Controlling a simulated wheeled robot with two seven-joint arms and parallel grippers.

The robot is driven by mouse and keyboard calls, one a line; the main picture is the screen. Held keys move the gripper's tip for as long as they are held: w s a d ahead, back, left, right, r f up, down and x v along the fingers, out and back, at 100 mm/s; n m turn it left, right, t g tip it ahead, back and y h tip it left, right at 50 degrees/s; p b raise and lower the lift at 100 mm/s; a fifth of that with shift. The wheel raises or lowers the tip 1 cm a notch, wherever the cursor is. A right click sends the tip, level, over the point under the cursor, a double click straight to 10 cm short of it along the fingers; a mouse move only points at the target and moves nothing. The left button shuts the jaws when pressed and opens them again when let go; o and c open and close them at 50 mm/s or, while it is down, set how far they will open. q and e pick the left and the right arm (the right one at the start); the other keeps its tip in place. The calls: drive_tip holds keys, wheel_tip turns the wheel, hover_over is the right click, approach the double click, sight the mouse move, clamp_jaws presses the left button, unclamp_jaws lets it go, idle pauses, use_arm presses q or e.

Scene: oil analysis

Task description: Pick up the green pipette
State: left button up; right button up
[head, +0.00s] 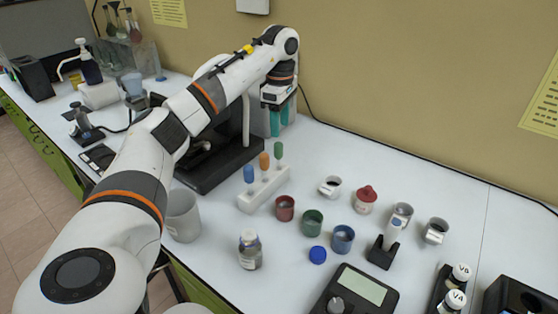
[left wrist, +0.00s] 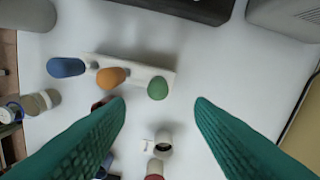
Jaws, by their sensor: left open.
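The green pipette (head: 279,151) stands upright at the right end of a white rack (head: 262,192), beside an orange pipette (head: 264,160) and a blue pipette (head: 249,173). My left gripper (head: 279,123) is open, with teal fingers pointing down, above the rack near the green pipette. In the left wrist view the green bulb (left wrist: 158,89) appears between the two fingertips (left wrist: 160,104) and slightly past them, with nothing gripped. The orange bulb (left wrist: 111,77) and blue bulb (left wrist: 66,67) lie to its left. My right gripper is not in view.
Red (head: 285,208), green (head: 312,222) and blue (head: 343,239) cups stand right of the rack. A grey beaker (head: 184,217) and a jar (head: 250,251) stand in front. A black-based device (head: 212,170) is close behind. Several small containers stand farther right.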

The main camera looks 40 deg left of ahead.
sight(279, 142)
use_arm(q)
wheel_tip(279, 142, down, 6)
drive_tip(key=shift+p, duration=0.4)
drive_tip(key=f+p, duration=0.1)
drive_tip(key=f, duration=0.3)
drive_tip(key=shift+s, duration=0.2)
drive_tip(key=shift+a+f, duration=0.1)
drive_tip(key=shift+f, duration=0.6)
drive_tip(key=c, duration=0.7)
